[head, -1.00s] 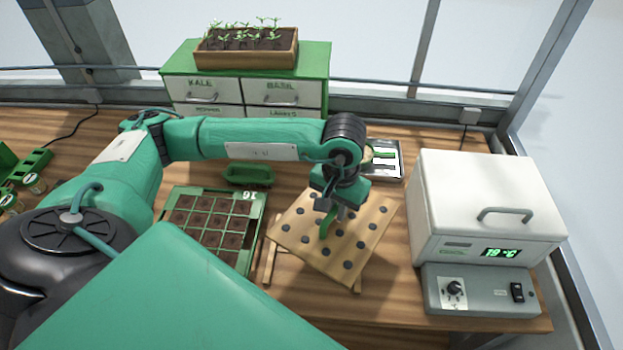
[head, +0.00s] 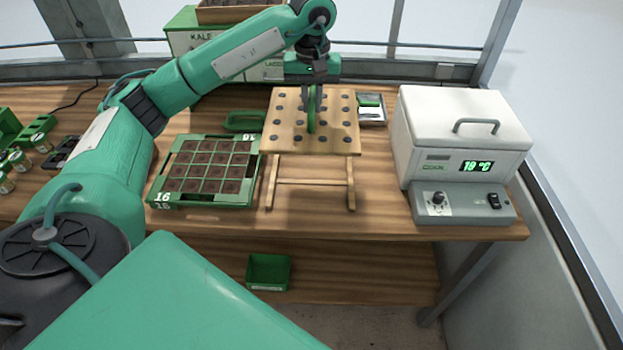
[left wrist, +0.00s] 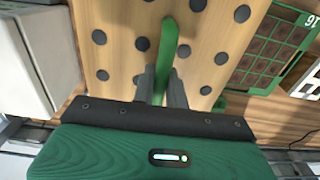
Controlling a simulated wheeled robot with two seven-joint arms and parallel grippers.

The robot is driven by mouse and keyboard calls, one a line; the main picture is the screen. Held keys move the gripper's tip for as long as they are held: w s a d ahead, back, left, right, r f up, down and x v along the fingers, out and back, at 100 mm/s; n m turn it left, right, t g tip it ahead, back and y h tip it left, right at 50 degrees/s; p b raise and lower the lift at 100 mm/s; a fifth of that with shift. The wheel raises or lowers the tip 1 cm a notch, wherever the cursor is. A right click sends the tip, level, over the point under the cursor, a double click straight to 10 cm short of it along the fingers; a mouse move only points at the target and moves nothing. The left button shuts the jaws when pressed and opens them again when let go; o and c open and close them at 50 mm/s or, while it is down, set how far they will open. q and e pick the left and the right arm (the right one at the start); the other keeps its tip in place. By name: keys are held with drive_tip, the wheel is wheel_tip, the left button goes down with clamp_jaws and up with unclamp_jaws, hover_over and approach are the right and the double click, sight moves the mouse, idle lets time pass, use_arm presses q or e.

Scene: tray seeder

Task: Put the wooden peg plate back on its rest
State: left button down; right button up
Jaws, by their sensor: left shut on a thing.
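The wooden peg plate (head: 289,143), a pale board with rows of dark round pegs and a green handle (head: 311,118), is in the middle of the head view. My left gripper (head: 313,84) points down and is shut on the handle. The left wrist view shows the plate (left wrist: 120,25) and the handle (left wrist: 167,47) between the fingers (left wrist: 162,80). The wooden rest (head: 312,183), with legs and a crossbar, stands directly below the plate. The plate looks square to the rest; I cannot tell whether it touches it. My right gripper is out of view.
A green-framed seed tray (head: 205,205) with soil cells stands left of the rest. A white box with a 19 °C display (head: 463,130) is to the right. A small metal tray (head: 372,110) and a green scoop-like container (head: 244,122) lie behind. The bench front is clear.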

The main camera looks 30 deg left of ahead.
use_arm(q)
wheel_tip(320, 180, down, 19)
drive_tip(key=p, duration=0.5)
drive_tip(key=shift+s+r, duration=0.1)
drive_tip(key=shift+r, duration=0.1)
drive_tip(key=shift+f, duration=0.25)
drive_tip(key=shift+f, duration=0.1)
drive_tip(key=shift+f+b, duration=0.3)
drive_tip(key=shift+b, duration=0.25)
drive_tip(key=c, duration=1.4)
unclamp_jaws()
drive_tip(key=shift+r, duration=0.1)
